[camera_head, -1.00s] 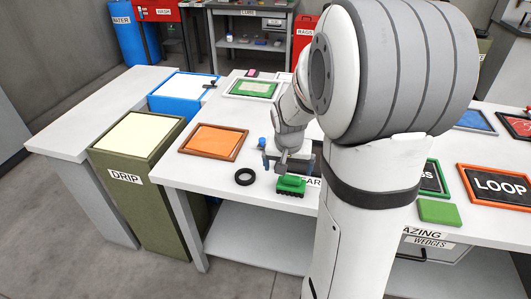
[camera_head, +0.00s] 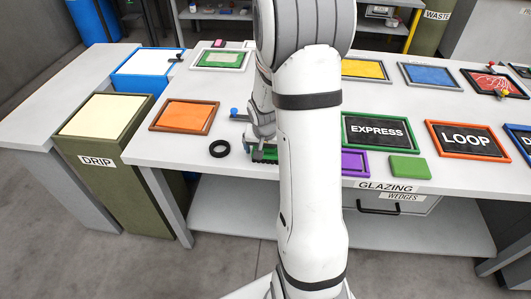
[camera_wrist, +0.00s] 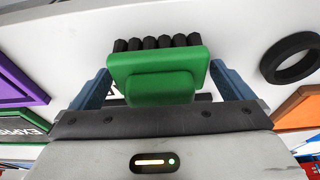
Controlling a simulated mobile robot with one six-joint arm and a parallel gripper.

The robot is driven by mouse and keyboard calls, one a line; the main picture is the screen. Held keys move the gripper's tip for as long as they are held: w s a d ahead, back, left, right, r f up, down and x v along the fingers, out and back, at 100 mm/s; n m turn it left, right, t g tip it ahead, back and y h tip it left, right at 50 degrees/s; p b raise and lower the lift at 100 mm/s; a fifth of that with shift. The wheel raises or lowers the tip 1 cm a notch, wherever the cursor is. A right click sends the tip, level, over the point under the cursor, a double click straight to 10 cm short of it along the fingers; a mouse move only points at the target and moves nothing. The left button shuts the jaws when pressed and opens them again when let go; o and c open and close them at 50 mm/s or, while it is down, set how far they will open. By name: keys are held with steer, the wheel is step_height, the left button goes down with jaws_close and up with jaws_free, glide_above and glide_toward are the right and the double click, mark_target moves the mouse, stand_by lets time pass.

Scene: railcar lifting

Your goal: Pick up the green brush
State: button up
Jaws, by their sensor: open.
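The green brush (camera_wrist: 158,72) has a green body and handle with a row of black bristle tufts. In the wrist view it lies between the two blue fingers of my gripper (camera_wrist: 160,88), with a finger on each side. The gripper is open, and small gaps appear between the fingers and the brush. In the head view the brush (camera_head: 264,154) sits near the front edge of the white table, partly hidden by my arm. My gripper (camera_head: 262,140) is right over it in that view, largely hidden too.
A black ring (camera_head: 220,148) lies just left of the brush. An orange tray (camera_head: 185,115) is behind it. A purple panel (camera_head: 354,162), a green block (camera_head: 410,167) and the EXPRESS board (camera_head: 378,131) lie to the right. A DRIP bin (camera_head: 97,161) stands left of the table.

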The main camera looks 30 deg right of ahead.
steer(key=shift+c, duration=0.6)
steer(key=c, duration=0.8)
steer(key=shift+c, duration=0.2)
step_height(320, 180, up, 10)
steer(key=shift+r, duration=0.1)
steer(key=o, duration=0.5)
steer(key=c, duration=0.4)
steer(key=shift+o, duration=0.2)
